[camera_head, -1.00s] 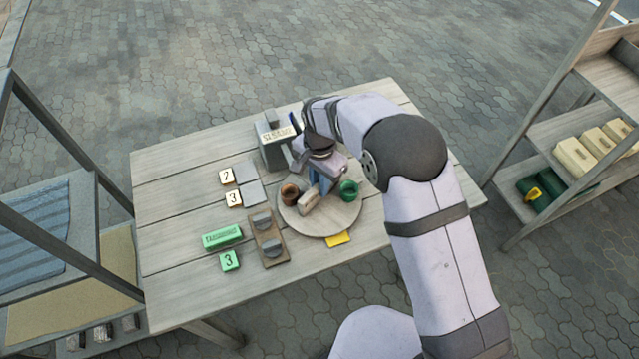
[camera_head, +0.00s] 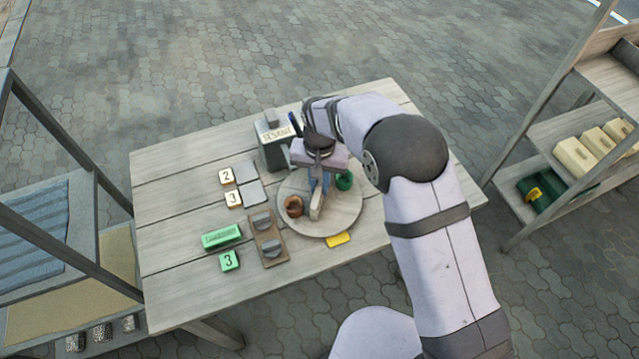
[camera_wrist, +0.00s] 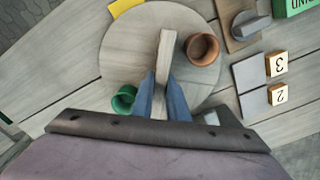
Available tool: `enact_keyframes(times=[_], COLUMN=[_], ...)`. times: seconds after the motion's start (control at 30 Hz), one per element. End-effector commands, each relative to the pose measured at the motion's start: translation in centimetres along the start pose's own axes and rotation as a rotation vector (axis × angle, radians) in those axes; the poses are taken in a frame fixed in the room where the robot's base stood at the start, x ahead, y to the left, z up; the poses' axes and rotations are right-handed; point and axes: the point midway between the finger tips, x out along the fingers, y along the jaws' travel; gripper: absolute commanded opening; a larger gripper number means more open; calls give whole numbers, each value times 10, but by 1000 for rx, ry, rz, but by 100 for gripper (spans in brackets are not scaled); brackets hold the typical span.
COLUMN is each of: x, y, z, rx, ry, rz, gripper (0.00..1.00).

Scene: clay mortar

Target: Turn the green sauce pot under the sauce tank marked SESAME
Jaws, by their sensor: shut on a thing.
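The green sauce pot (camera_head: 344,180) stands on the right side of a round wooden turntable (camera_head: 340,221). A brown pot (camera_head: 294,206) stands on its left side. A pale wooden bar (camera_head: 316,212) lies across the middle of the turntable. My gripper (camera_wrist: 163,85) is shut on this bar (camera_wrist: 165,52) with its blue fingers. In the wrist view the green pot (camera_wrist: 124,98) is left of the fingers, apart from them, and the brown pot (camera_wrist: 203,49) is to the right. The grey tank marked SESAME (camera_head: 276,141) stands behind the turntable, to its left; my arm hides the area to its right.
A yellow marker (camera_head: 338,239) lies at the turntable's front edge. To the left are a board with two grey knobs (camera_head: 268,238), numbered blocks (camera_head: 227,176), grey tiles (camera_head: 250,190), a green labelled block (camera_head: 221,237) and a green 3 block (camera_head: 229,261). The table's front right is clear.

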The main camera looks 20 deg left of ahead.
Motion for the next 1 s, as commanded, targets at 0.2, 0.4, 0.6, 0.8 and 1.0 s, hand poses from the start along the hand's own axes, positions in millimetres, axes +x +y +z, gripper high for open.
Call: enact_keyframes(times=[0.2,0.4,0.6,0.8,1.0], x=[-2,-2,-2,-2,-2], y=[0,-1,-1,-1,-1], z=[-1,-1,-1,-1,-1], rx=[-109,-208,-308,-408,-509], ry=[2,3,3,4,4], rz=[-2,-2,-2,-2,-2], gripper=[0,0,0,0,0])
